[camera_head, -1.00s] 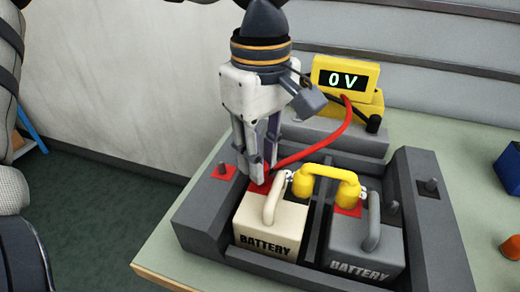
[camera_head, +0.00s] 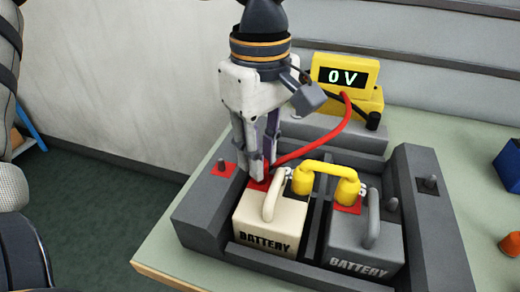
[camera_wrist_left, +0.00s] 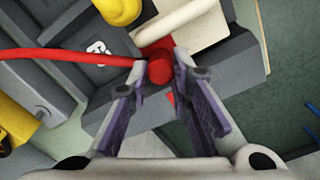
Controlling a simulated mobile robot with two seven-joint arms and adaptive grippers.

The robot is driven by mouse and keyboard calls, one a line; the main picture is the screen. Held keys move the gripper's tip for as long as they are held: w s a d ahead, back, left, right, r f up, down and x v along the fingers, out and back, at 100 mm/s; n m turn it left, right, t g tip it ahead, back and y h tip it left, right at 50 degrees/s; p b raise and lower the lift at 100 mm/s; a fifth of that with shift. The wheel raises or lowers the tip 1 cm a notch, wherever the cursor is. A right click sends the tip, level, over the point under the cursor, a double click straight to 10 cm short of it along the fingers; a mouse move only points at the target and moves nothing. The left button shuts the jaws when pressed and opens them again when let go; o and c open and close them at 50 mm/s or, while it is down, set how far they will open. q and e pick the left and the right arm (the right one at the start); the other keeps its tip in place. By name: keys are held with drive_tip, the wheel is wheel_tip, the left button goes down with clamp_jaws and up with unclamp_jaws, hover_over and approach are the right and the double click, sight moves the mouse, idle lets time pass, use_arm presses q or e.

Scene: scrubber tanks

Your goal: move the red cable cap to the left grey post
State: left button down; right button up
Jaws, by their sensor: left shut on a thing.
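The red cable cap (camera_wrist_left: 160,71) is between the fingertips of my left gripper (camera_wrist_left: 159,80), which is shut on it in the wrist view. In the head view my left gripper (camera_head: 261,166) points down at the rear left corner of the cream battery (camera_head: 269,222), and its fingers mostly hide the cap. A red pad (camera_wrist_left: 158,46) shows beside the cap; I cannot tell whether they touch. The red cable (camera_head: 318,146) runs from the cap to the yellow meter (camera_head: 345,77). The left grey post (camera_head: 221,165) stands bare on a red patch, left of my gripper. My right gripper is out of view.
A grey battery (camera_head: 365,238) stands right of the cream one, with a yellow connector (camera_head: 327,169) bridging them. The dark tray (camera_head: 205,211) has raised walls. Its right post (camera_head: 429,184) is on a black patch. An orange object (camera_head: 510,246) lies far right.

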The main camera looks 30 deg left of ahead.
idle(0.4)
use_arm(q)
drive_tip(key=shift+r, duration=2.5)
